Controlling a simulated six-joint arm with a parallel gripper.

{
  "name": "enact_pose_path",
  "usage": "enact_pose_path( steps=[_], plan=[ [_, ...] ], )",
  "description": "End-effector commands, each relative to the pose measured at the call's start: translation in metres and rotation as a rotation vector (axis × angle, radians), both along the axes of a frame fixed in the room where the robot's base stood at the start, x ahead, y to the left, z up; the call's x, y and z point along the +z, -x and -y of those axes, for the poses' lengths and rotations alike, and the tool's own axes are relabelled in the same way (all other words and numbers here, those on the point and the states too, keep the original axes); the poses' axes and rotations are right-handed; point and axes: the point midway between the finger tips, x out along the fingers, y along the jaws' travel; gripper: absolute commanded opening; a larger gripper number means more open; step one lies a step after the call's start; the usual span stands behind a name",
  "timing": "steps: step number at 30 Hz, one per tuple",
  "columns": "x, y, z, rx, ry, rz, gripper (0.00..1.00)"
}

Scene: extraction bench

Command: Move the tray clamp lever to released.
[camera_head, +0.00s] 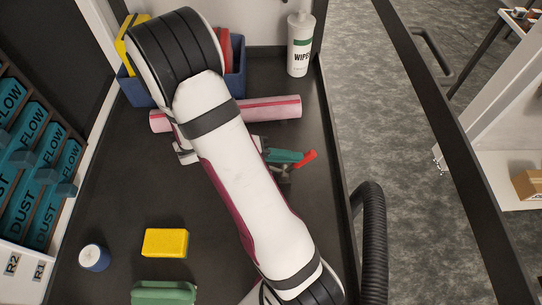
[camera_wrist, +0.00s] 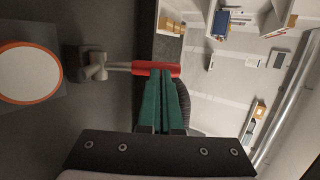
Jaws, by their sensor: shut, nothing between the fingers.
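The clamp lever has a red handle (camera_head: 308,158) right of my arm in the head view. In the wrist view the red handle (camera_wrist: 140,67) sits on a metal rod that runs left to a grey clamp base (camera_wrist: 92,66). The handle lies sideways in that view. My gripper (camera_head: 297,156) has green fingers, closed together with nothing between them. In the wrist view its fingertips (camera_wrist: 161,72) overlap the red handle; I cannot tell whether they touch it. My arm hides part of the clamp area in the head view.
A round white disc with an orange rim (camera_wrist: 28,72) lies left of the clamp. A pink roll (camera_head: 275,108), a blue bin (camera_head: 137,92) and a wipes bottle (camera_head: 300,45) stand behind. A yellow sponge (camera_head: 165,243) and a white-topped jar (camera_head: 94,257) are at front left. A black hose (camera_head: 371,240) runs along the right.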

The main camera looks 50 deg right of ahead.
Motion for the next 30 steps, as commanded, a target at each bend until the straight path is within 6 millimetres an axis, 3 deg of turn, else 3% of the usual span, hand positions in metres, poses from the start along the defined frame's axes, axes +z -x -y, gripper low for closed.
enact_pose_path(
  steps=[15,30],
  plan=[
    [-0.012,0.025,0.025,-0.001,0.002,-0.004,0.00],
    [-0.019,0.033,0.033,-0.001,0.002,-0.004,0.00]
  ],
)
